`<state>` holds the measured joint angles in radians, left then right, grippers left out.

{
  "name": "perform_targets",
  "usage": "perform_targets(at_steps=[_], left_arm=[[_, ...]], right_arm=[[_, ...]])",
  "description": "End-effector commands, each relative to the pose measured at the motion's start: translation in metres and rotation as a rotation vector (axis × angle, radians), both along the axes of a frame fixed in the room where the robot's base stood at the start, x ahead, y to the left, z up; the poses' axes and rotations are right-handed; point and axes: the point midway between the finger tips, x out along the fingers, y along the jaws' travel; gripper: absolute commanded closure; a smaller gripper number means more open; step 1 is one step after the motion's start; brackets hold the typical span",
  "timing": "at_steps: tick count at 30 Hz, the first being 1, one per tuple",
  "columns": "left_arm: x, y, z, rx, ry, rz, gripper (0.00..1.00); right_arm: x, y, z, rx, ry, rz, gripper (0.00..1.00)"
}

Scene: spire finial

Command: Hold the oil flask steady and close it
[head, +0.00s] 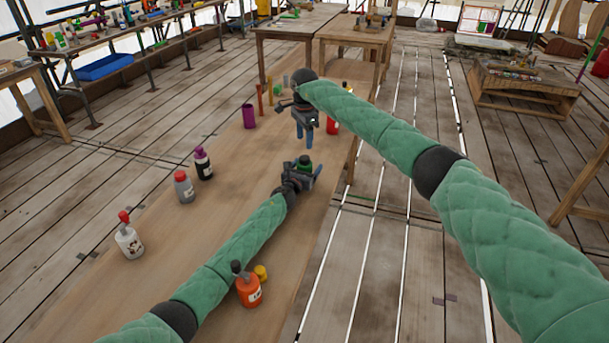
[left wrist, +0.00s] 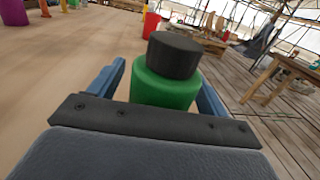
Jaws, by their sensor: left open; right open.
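A green flask (left wrist: 165,88) with a wide black cap (left wrist: 174,55) on top stands between the fingers of my left gripper (left wrist: 163,88) in the left wrist view. It looks like the oil flask; I cannot tell whether the cap is screwed down. The left fingers are open on both sides of the flask. My right gripper (head: 304,130) is open and empty, pointing down, a little beyond the flask. The flask's lower part is hidden.
On the table (head: 205,235) stand an orange bottle (head: 248,291), a yellow piece (head: 261,272), a white bottle (head: 129,241), a grey bottle (head: 184,188), a dark bottle (head: 203,164), a purple cup (head: 249,116) and a red container (head: 332,124). The table's near middle is clear.

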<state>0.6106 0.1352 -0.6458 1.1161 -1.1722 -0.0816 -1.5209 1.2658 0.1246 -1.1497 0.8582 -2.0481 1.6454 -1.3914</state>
Motion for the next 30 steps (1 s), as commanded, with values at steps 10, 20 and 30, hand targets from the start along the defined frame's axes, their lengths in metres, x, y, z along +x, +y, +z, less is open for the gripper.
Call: perform_targets(at_steps=[10, 20, 30], left_arm=[[-0.0001, 0.0001, 0.0002, 0.000, 0.000, 0.000, 0.68], [-0.0001, 0.0001, 0.0002, 0.000, 0.000, 0.000, 1.00], [-0.0001, 0.0002, 0.0001, 0.000, 0.000, 0.001, 1.00]], right_arm=[[0.0000, 0.0000, 0.0000, 0.000, 0.000, 0.000, 0.48], [-0.0045, 0.0065, -0.0088, 0.019, 0.013, 0.000, 0.48], [-0.0018, 0.0062, -0.0034, 0.023, 0.010, -0.356, 0.48]])
